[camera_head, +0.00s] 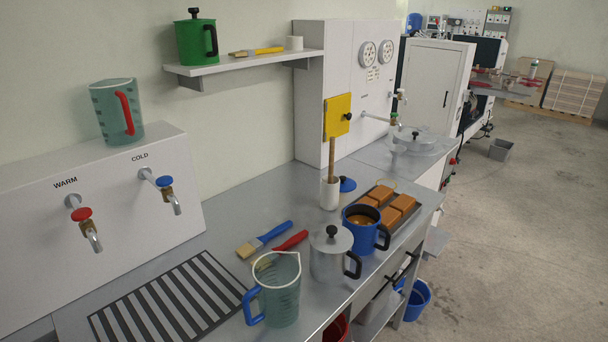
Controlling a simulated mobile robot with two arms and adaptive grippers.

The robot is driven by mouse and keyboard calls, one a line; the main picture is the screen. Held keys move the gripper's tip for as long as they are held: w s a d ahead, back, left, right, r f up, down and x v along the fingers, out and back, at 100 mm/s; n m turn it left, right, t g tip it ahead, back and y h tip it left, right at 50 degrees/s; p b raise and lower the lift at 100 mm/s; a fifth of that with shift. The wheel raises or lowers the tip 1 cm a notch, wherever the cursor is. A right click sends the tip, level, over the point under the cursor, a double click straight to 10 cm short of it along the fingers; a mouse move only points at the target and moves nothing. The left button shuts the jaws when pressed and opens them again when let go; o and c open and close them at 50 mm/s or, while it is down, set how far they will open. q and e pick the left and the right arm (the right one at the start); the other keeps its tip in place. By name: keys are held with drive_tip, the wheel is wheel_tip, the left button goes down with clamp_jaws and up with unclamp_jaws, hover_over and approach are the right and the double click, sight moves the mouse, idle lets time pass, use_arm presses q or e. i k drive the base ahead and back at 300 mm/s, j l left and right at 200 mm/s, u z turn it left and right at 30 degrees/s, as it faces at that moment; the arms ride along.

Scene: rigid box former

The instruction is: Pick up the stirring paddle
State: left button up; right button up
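The stirring paddle appears to be the wooden-handled tool (331,154) standing nearly upright in a white cylindrical holder (330,194) on the grey counter (222,232). Its lower end is hidden inside the holder. Neither of my grippers is in view.
Close to the holder are a blue lid (347,185), a tray of brown blocks (402,203), a blue pot (366,236) with brown contents and a lidded metal pot (331,262). A shelf (240,63) overhangs the back.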

sight(332, 139)
drive_tip(key=i+l+u, duration=0.15)
drive_tip(key=u, duration=0.25)
drive_tip(key=l+u, duration=0.4)
drive_tip(key=i+l+u, duration=0.1)
drive_tip(key=l+u, duration=0.25)
